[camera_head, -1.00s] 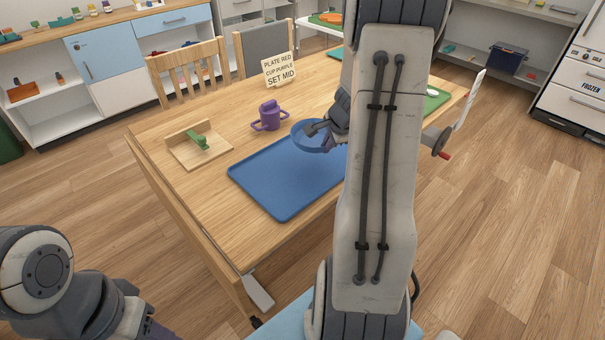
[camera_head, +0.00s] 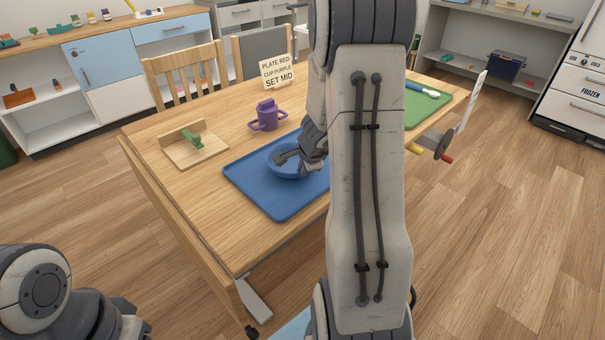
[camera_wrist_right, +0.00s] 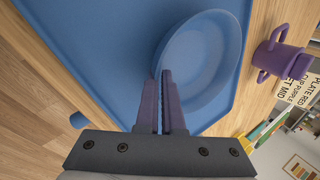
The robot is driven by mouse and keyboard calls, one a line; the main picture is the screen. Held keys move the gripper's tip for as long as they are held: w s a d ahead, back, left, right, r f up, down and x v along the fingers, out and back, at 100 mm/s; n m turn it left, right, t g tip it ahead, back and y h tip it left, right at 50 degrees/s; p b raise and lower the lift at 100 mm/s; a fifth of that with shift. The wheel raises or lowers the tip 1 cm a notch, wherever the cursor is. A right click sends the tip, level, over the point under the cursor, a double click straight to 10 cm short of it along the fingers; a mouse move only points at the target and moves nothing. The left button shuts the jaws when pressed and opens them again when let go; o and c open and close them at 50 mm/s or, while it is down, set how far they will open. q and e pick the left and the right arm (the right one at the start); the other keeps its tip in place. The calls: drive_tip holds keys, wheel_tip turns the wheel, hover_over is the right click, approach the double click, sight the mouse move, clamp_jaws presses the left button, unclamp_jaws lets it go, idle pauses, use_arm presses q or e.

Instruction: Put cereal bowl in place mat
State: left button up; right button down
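My right gripper (camera_head: 292,162) reaches down at the bowl's right side. In the right wrist view its purple fingers (camera_wrist_right: 161,78) are close together at the edge of the bowl (camera_wrist_right: 212,55), with the rim pinched between them. The mat (camera_wrist_right: 90,40) spreads around the bowl there. My arm hides the mat's right part in the head view. My left arm shows at the lower left, but its fingertips do not show.
A purple two-handled cup (camera_head: 266,117) stands just beyond the mat. A wooden board with a green handle (camera_head: 190,138) lies to the left. A sign card (camera_head: 279,73) stands at the back. A green mat (camera_head: 425,108) and a crank (camera_head: 442,147) are at the right.

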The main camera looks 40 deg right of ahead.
drive_tip(key=shift+f, duration=0.1)
drive_tip(key=c, duration=1.1)
unclamp_jaws()
drive_tip(key=shift+o, duration=0.2)
